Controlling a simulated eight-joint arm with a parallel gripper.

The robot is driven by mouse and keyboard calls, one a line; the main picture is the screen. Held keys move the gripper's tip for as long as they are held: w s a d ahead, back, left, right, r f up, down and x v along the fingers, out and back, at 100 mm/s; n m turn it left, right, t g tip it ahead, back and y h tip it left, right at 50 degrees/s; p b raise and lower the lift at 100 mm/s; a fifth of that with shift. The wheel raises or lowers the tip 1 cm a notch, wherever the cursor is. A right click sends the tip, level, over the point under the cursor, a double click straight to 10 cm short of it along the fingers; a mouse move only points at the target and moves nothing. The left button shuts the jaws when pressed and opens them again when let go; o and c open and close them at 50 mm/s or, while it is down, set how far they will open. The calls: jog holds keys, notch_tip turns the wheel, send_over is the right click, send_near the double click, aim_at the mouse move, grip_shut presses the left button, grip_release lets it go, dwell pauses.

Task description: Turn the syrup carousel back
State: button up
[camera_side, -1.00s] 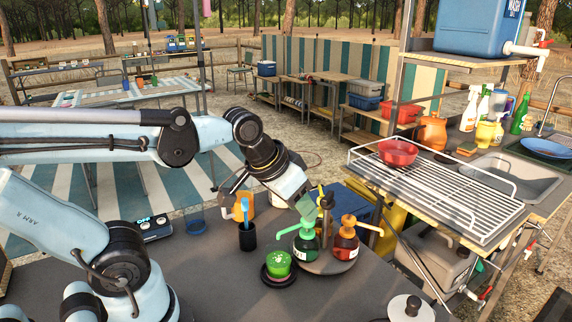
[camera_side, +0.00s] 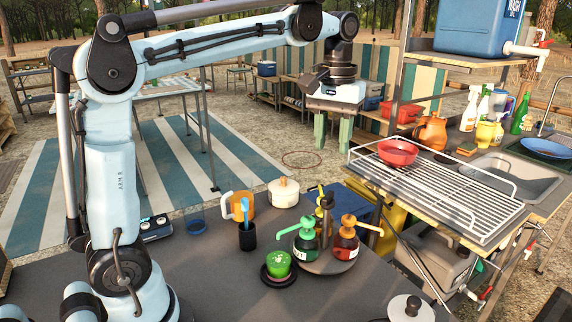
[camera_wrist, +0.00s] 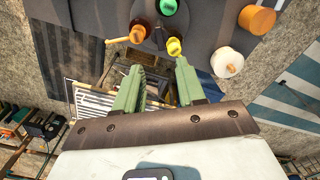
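The syrup carousel (camera_side: 323,265) is a dark round base with a central post on the front right of the dark table. It carries a green pump bottle (camera_side: 305,246), a red-brown bottle with an orange pump (camera_side: 345,243) and a yellow-topped pump bottle behind, partly hidden. In the wrist view the green top (camera_wrist: 168,7), orange top (camera_wrist: 137,35) and yellow top (camera_wrist: 174,46) show at the upper edge. My gripper (camera_side: 332,130) hangs above and behind the carousel, pointing down, its green fingers apart and empty. It also shows in the wrist view (camera_wrist: 158,80).
A green-topped cup on a dark saucer (camera_side: 279,267), a black cup (camera_side: 247,236), an orange mug (camera_side: 240,205) and a white lidded pot (camera_side: 284,191) stand near the carousel. A wire rack (camera_side: 440,190) with a red bowl (camera_side: 397,152) is at right.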

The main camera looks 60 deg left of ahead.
aim_at(328, 195)
notch_tip(328, 195, down, 11)
jog(key=shift+f, duration=0.15)
dwell(0.4)
grip_shut()
dwell(0.3)
